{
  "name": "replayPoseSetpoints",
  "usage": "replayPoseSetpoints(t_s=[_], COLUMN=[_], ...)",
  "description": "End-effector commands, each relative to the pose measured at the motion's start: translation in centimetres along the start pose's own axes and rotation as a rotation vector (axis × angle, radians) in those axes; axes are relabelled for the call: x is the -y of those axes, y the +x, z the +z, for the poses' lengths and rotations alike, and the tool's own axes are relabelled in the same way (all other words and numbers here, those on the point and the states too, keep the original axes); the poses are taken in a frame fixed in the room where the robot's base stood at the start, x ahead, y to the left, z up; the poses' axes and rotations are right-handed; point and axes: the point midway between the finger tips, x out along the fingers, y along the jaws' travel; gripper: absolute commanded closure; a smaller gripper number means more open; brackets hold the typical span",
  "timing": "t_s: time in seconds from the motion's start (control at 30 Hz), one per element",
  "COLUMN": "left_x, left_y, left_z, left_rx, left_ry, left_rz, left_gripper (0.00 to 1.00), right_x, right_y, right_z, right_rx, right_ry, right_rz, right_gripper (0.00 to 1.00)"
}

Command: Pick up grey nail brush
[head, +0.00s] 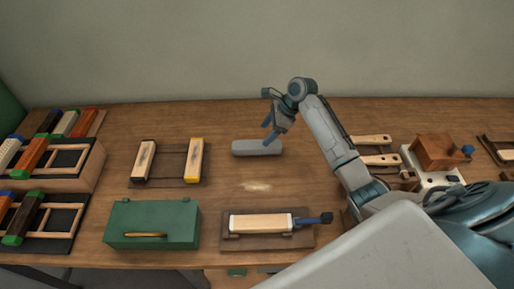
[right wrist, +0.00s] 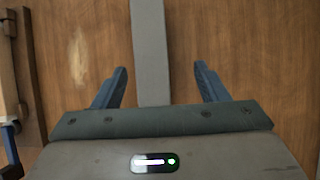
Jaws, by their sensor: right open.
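The grey nail brush (head: 257,148) lies on the wooden table near its middle, long side running left to right in the head view. It also shows in the right wrist view (right wrist: 150,50) as a long grey bar between the fingers. My right gripper (head: 268,132) is just above the brush, pointing down. In the right wrist view its two blue fingers (right wrist: 160,85) are apart, one on each side of the bar, with a gap to each. Nothing is held. My left gripper is not in view.
A green box (head: 152,226) and a clamped wooden block (head: 261,223) stand in front. Brush racks (head: 60,160) fill the far left. Wooden-handled tools (head: 372,140) lie to the right. A pale dust patch (head: 256,186) is in front of the brush.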

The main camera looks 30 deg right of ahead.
Motion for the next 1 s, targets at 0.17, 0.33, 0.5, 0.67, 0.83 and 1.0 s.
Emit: replayPoseSetpoints(t_s=[0.17, 0.33, 0.5, 0.67, 0.83, 1.0], left_x=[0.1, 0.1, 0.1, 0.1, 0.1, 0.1], left_y=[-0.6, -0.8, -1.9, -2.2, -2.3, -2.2], left_z=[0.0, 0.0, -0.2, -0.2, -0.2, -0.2], left_rx=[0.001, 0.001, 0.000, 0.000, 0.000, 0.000], left_ry=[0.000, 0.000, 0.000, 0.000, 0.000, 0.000], left_rz=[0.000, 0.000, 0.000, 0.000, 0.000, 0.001], left_gripper=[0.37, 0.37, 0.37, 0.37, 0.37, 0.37], right_x=[-0.1, -0.2, -0.8, -0.9, -0.9, -0.9], right_y=[2.8, 4.0, 6.0, 8.3, 9.1, 9.1], right_z=[0.2, 0.1, 0.4, 0.2, 0.2, 0.1], right_rx=[0.001, 0.000, 0.001, 0.000, -0.001, -0.001], right_ry=[0.002, 0.000, 0.001, 0.001, 0.000, -0.001], right_rz=[0.003, 0.001, 0.004, 0.002, 0.001, 0.000], right_gripper=[0.33, 0.33, 0.33, 0.33, 0.33, 0.37])
